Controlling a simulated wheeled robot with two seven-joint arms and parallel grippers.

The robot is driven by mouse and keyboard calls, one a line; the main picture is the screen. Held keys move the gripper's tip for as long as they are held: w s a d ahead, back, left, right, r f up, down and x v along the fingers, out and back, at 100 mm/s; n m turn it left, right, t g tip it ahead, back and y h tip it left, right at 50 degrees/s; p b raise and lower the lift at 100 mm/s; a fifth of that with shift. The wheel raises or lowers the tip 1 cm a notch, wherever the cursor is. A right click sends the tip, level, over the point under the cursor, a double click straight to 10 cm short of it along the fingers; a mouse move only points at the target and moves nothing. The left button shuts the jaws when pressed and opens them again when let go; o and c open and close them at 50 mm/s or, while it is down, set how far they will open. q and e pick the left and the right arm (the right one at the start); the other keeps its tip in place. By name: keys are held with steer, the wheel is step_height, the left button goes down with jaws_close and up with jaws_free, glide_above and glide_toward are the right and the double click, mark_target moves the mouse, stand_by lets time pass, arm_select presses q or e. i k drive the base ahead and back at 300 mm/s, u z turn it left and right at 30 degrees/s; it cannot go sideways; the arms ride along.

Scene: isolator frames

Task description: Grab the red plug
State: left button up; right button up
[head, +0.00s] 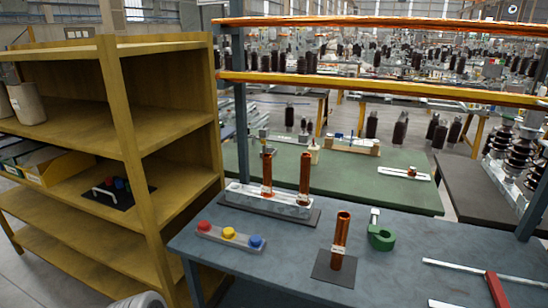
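A red plug (205,226) sits at the left end of a grey holder strip (243,241) on the near left part of the blue-grey table (290,262). Neither my left nor my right gripper is in view. A pale rounded part at the bottom edge seems to be mine.
A copper cylinder (341,238) stands on a dark plate, with a green clamp-like part (380,238) to its right. Behind the strip, two copper columns stand on a long base (270,203). A yellow shelf (130,140) is left of the table. A red-and-silver tool (495,288) lies right.

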mark_target(204, 225)
steer(key=u, duration=0.35)
steer(key=k, duration=0.45)
steer(key=u, duration=1.35)
steer(key=i, duration=1.15)
steer(key=z, duration=0.55)
